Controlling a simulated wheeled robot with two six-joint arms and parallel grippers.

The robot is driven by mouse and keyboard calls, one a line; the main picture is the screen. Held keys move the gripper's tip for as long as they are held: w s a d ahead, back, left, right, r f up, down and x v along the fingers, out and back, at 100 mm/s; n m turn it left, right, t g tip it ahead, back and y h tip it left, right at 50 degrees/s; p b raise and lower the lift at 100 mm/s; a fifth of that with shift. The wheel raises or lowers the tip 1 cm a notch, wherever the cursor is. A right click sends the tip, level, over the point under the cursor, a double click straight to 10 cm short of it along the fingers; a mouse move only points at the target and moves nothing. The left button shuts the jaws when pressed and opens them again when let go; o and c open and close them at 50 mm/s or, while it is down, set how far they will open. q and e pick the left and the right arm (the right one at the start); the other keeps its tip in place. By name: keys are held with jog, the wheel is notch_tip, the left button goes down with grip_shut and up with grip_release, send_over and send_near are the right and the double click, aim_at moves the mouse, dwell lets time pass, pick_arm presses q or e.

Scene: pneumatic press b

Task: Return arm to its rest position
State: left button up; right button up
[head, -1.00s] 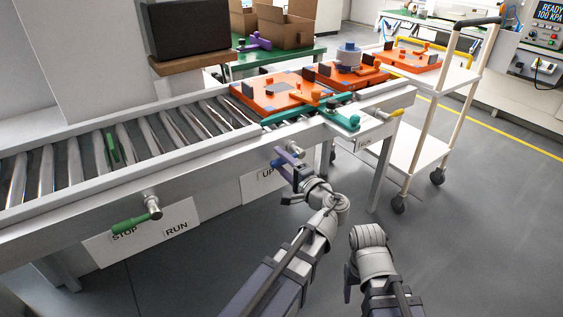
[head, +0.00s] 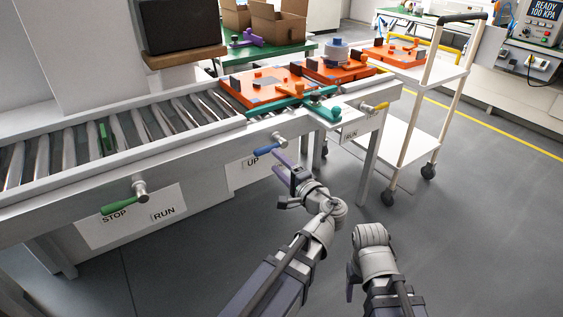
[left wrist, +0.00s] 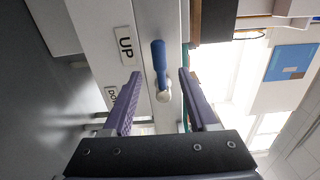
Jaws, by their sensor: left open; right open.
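My left gripper (head: 282,167) is open and empty, with its purple fingers just in front of and below the blue-handled lever (head: 267,149) on the conveyor's front. In the left wrist view the blue lever (left wrist: 160,66) stands between the open fingers (left wrist: 158,98), beyond their tips, beside the UP label (left wrist: 125,44). A gap shows on both sides of it. My right arm is folded low at the right of the left arm. Its gripper (head: 352,282) shows only as a dark part at its side, and its fingertips are mostly hidden.
The roller conveyor (head: 75,183) carries an orange fixture plate (head: 265,89) with a teal clamp (head: 322,108). A green lever (head: 122,204) sits at STOP; a yellow lever (head: 375,107) is by another RUN label. A white cart (head: 408,145) stands at the right. Floor (head: 480,230) is clear there.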

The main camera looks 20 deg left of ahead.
pick_arm(q)
jog(key=s+d+f+n+g+h+p, duration=0.35)
jog(key=s+f+g+h, duration=0.35)
jog(key=f, duration=0.5)
jog(key=s+d+f+g+h+p, duration=0.1)
jog(key=s+d+f+g+h, duration=0.15)
jog(key=s+d, duration=0.4)
jog(key=s+d+f+g+h+p, duration=0.1)
jog(key=s+d+f+g+h, duration=0.1)
jog(key=s+d+h, duration=0.4)
notch_tip(320, 180, up, 37)
jog(key=w+y+p, duration=0.1)
jog(key=y+p, duration=0.1)
jog(key=p, duration=3.5)
jog(key=shift+d+r, duration=0.15)
jog(key=shift+d, duration=0.15)
jog(key=shift+n+y, duration=0.25)
